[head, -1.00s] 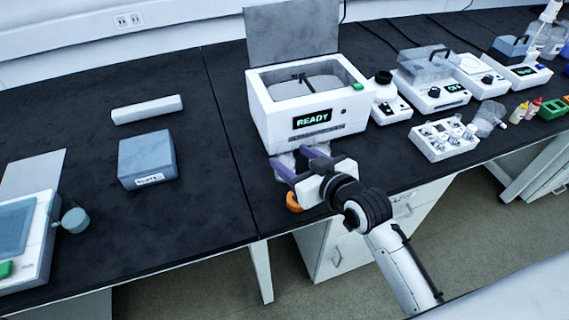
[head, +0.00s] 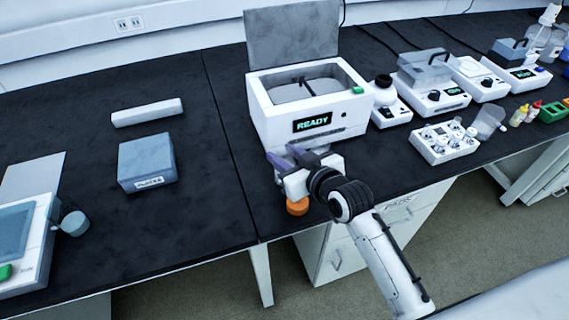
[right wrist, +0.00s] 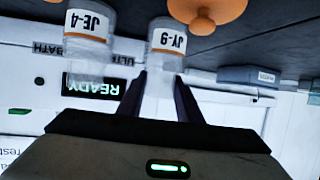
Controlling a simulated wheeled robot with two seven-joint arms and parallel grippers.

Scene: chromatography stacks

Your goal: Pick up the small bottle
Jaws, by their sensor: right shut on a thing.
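Two clear small bottles with white, orange-edged labels show in the right wrist view, which is upside down. One is labelled JY-9 (right wrist: 166,45) and the other JE-4 (right wrist: 90,25). My right gripper (head: 284,157) is at the front of the white READY bath; it also shows in the right wrist view (right wrist: 158,95). Its purple-grey fingers are shut on the JY-9 bottle, one on each side. The JE-4 bottle is beside it, outside the fingers. In the head view the gripper hides both bottles. My left gripper is not in view.
The READY bath (head: 308,110) stands close behind the gripper. An orange round thing (head: 297,206) shows below the gripper at the bench edge. A vial rack (head: 443,142) and several instruments stand to the right. A blue-grey box (head: 146,160) lies left, with clear bench between.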

